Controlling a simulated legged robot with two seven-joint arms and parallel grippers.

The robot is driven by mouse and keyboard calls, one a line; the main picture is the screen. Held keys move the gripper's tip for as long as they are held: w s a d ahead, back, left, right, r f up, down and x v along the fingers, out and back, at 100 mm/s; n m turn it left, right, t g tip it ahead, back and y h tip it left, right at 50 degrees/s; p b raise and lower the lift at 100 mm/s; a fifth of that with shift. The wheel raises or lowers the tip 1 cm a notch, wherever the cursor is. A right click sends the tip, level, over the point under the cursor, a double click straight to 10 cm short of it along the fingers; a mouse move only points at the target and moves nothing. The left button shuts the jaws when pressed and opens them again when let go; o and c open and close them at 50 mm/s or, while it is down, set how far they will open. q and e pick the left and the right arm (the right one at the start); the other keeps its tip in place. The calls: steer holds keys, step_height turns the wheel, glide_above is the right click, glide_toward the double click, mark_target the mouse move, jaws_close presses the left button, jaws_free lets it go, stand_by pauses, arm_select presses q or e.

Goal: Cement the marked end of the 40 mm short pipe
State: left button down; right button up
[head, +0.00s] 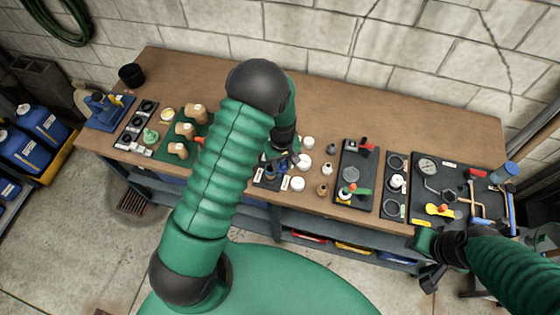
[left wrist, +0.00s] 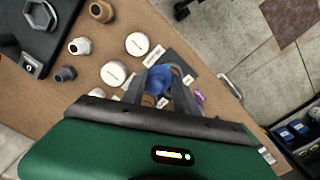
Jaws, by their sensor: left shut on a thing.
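My left gripper (head: 287,160) points down at the middle of the bench. In the left wrist view its fingers (left wrist: 160,92) are shut on a blue-topped thing (left wrist: 159,76), with a tan part showing between them. The thing is over or beside a small black tray (head: 259,183); I cannot tell whether it is lifted. Small white (head: 327,168), tan (head: 322,190) and grey (head: 331,149) pieces stand to the right. I cannot tell which piece is the 40 mm short pipe, and no mark shows. My right gripper (head: 434,278) hangs off the bench's front edge, its jaw opening unclear.
White round lids (head: 297,184) stand close to my left gripper. A black board with a hexagon and valve (head: 346,150) and a gauge board (head: 429,196) lie right. A green mat with tan fittings (head: 168,145) lies left.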

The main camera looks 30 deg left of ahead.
arm_select(q)
steer(key=shift+r+p, duration=2.75)
steer(key=shift+r, duration=0.8)
steer(key=shift+f, duration=0.15)
